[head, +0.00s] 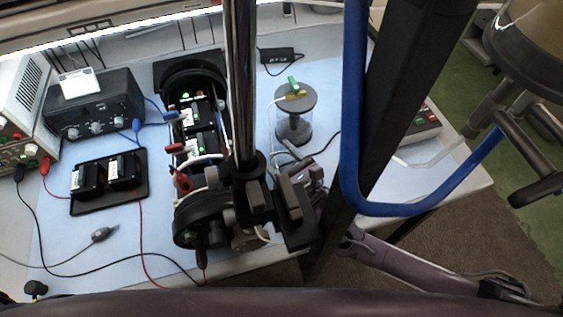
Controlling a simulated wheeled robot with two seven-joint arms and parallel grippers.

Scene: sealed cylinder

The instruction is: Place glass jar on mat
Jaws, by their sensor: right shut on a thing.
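The glass jar (294,128) is a clear cylinder with a grey lid that carries a small green and yellow part. It looks upright over the light blue mat (345,95) on the table. I cannot tell whether its base touches the mat. My right gripper (292,163) is at the near side of the jar's lower part, shut on what seems to be the jar. Clutter and a dark post partly hide its fingers and their contact. My left gripper is not in view.
A black-ended cylinder frame (205,205) with batteries lies left of the jar. A steel rod (240,80), a dark post (405,75) and a blue tube (352,100) rise close by. A black instrument (95,105) and a battery holder (108,182) stand left. Wires cross the mat.

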